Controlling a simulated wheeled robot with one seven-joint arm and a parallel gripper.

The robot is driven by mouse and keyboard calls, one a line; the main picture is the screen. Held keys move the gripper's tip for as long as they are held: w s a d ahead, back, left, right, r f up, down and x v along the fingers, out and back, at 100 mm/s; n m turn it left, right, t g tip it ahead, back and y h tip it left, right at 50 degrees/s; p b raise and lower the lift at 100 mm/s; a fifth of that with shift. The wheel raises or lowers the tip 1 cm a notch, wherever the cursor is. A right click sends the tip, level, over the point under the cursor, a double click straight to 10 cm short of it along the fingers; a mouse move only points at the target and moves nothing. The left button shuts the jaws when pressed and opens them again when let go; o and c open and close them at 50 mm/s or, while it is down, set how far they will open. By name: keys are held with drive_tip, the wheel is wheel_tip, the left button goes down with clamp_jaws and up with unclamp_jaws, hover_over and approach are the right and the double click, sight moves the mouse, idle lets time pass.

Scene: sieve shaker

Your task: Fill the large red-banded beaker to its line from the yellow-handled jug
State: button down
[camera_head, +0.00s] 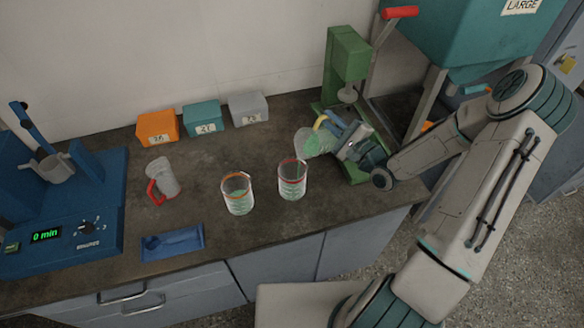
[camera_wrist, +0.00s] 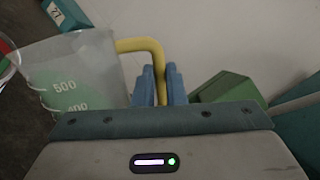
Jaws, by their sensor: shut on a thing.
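The yellow-handled jug (camera_head: 308,144) is clear, with pale green contents, and it leans towards the red-banded beaker. In the wrist view the jug (camera_wrist: 85,75) shows the marks 500 and 400. My gripper (camera_wrist: 160,85) is shut on its yellow handle (camera_wrist: 145,45). The red-banded beaker (camera_head: 292,181) stands on the bench just below and left of the jug, with green showing in its lower part. Part of a red rim (camera_wrist: 5,58) shows at the wrist view's left edge.
An orange-banded beaker (camera_head: 238,196) stands to the left, also with green in it. Small bins (camera_head: 203,120) line the wall. A green press (camera_head: 347,65) stands behind my gripper.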

drive_tip(key=shift+s+a+r+n+b, duration=0.4)
drive_tip(key=shift+r+n, duration=0.25)
drive_tip(key=shift+n, duration=0.15)
idle(2.2)
drive_tip(key=f+m+p, duration=0.1)
drive_tip(key=w+d+f+m, duration=0.1)
drive_tip(key=m, duration=0.1)
drive_tip(key=shift+w+d+f+p, duration=0.2)
drive_tip(key=shift+p, duration=0.15)
drive_tip(key=shift+w+d+f+m+h, duration=0.2)
drive_tip(key=shift+f+m+h, duration=0.1)
drive_tip(key=shift+f+m, duration=0.35)
drive_tip(key=w+d+f+m+h+p, duration=0.1)
drive_tip(key=w+d+f+m, duration=0.3)
drive_tip(key=m, duration=0.5)
drive_tip(key=shift+w+d+f+m+g+p, duration=0.15)
drive_tip(key=shift+w+d+m+g+p, duration=0.2)
drive_tip(key=shift+w+d+p, duration=0.3)
drive_tip(key=shift+w+a+h, duration=0.1)
drive_tip(key=shift+h, duration=0.3)
